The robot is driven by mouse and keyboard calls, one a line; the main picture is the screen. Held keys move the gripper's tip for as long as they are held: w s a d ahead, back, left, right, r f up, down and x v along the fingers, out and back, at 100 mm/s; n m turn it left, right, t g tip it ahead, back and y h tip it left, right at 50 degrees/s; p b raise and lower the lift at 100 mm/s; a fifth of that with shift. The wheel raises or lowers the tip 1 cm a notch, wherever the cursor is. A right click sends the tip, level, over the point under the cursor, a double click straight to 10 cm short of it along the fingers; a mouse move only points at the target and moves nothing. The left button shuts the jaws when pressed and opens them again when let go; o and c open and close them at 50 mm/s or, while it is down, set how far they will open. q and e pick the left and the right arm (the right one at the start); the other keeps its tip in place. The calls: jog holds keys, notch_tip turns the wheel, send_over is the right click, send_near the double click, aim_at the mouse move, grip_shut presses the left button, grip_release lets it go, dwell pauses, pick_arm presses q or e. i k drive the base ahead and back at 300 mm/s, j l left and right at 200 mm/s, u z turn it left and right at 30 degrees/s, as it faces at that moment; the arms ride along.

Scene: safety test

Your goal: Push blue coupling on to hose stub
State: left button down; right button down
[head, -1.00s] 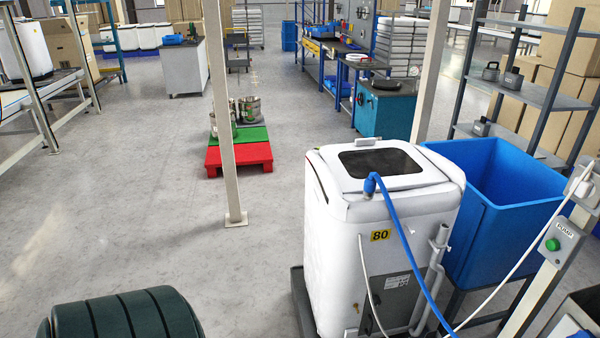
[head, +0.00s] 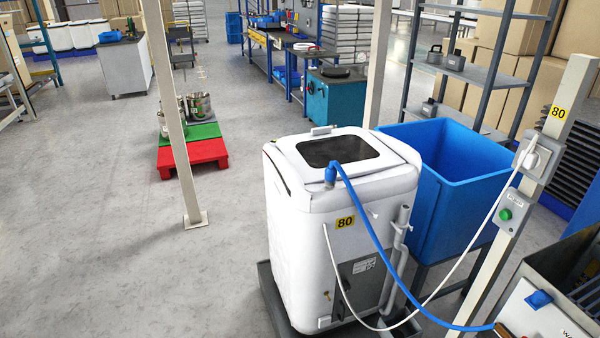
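A blue coupling (head: 331,172) sits at the top front edge of the white machine (head: 294,238) marked 80. The blue hose (head: 385,256) runs from it down the machine's front and then right. The hose's other end reaches the bottom right, by a small brownish part (head: 502,331) at the frame edge; how they join is unclear. I cannot tell which part is the hose stub, or whether the coupling is seated on anything. Neither of my grippers is in view.
A blue bin (head: 465,195) stands right of the machine. A post (head: 500,232) with a socket and a green button (head: 506,214) stands in front of it. A white cable (head: 450,272) loops from the socket to the machine. Floor (head: 120,270) at the left is clear.

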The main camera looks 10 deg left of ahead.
aim_at(330, 174)
jog(key=i+j+z, duration=0.1)
jog(key=z, duration=0.4)
jog(key=j+z, duration=0.3)
jog(key=z, duration=0.15)
jog(key=j+z, duration=0.3)
jog(key=j, duration=0.65)
jog(key=j+z, duration=0.25)
jog(key=j, duration=1)
jog(key=k+j, duration=0.1)
jog(key=j, duration=0.3)
